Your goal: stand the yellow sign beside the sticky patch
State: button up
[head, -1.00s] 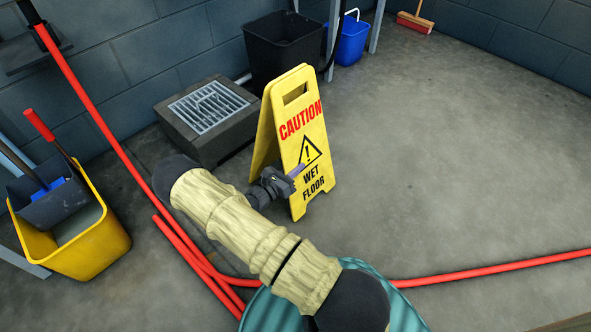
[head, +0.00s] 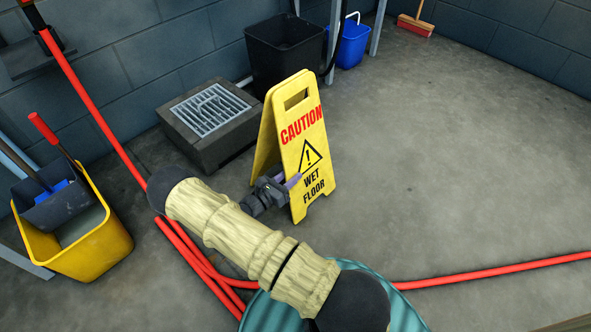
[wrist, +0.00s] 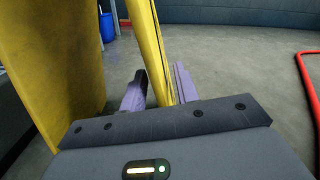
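The yellow sign (head: 311,150), lettered "CAUTION WET FLOOR", stands upright on the concrete floor with its two panels spread. My gripper (head: 288,182) is low at the left edge of the front panel. In the wrist view its two purple fingers (wrist: 158,88) lie on either side of the yellow front panel (wrist: 150,45). The fingers are apart, with a narrow gap showing beside the left finger, so they do not look clamped. The rear panel (wrist: 50,60) fills the left of the wrist view. I cannot make out a sticky patch in either view.
A floor drain block (head: 208,150), a black bin (head: 285,65) and a blue bucket (head: 350,45) stand behind the sign. A yellow mop bucket (head: 85,245) is at left. A red hose (head: 490,271) crosses the floor in front. The floor to the right is open.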

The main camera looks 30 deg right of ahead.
jog(key=p+v, duration=0.3)
jog(key=v, duration=0.6)
jog(key=shift+r, duration=0.1)
